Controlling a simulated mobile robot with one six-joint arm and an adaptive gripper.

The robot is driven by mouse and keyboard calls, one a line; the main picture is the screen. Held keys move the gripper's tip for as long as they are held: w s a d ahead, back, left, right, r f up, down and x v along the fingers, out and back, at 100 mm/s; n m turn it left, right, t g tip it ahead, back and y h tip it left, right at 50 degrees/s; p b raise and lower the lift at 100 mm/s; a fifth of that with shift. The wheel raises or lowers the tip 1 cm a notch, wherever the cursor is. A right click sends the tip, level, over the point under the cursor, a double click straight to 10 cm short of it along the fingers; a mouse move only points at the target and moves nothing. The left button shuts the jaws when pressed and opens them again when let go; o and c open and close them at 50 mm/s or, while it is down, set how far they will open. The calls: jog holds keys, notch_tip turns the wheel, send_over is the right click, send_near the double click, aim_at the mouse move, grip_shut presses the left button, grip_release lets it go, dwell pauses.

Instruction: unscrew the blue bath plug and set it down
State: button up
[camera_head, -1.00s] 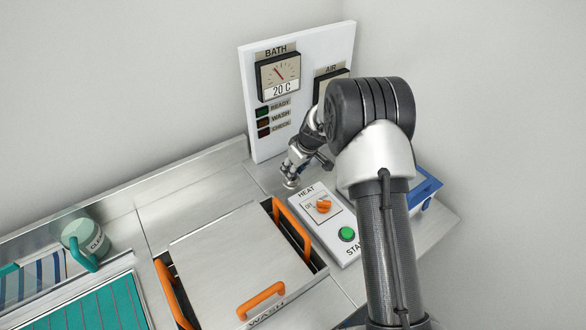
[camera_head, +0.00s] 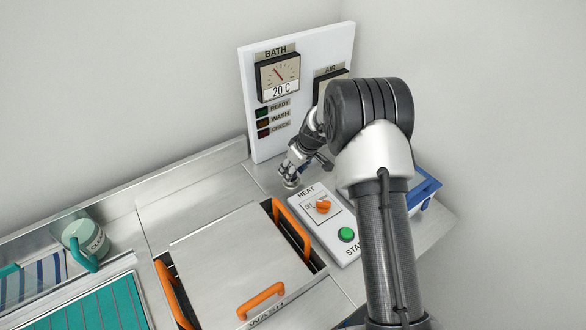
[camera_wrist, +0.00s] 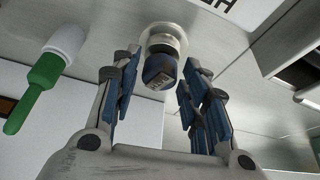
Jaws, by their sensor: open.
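The blue bath plug (camera_wrist: 160,72) shows in the wrist view as a dark blue cap with a small pale mark, on a pale round collar. My gripper (camera_wrist: 159,80) is open, with one blue-padded finger on each side of the plug. I cannot tell whether either finger touches it. In the head view my gripper (camera_head: 291,180) points down at the counter behind the HEAT panel, and the plug cannot be made out there.
A green-handled part (camera_wrist: 38,92) with a white end is left of my gripper. The HEAT panel (camera_head: 334,221) has an orange knob and a green button. The covered wash bath (camera_head: 240,255) has orange handles. A cleaner jar (camera_head: 84,238) stands at left.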

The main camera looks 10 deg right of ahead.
jog(key=shift+m, duration=0.3)
jog(key=shift+a+r+m+h+p, duration=0.15)
jog(key=shift+m+h+p, duration=0.15)
jog(key=shift+m+p, duration=0.45)
jog(key=shift+p, duration=0.3)
jog(key=shift+r+m+h+p, duration=0.1)
jog(key=shift+m+h+p, duration=0.2)
jog(key=shift+m+p, duration=0.65)
jog(key=shift+p, duration=0.55)
jog(key=shift+t, duration=0.3)
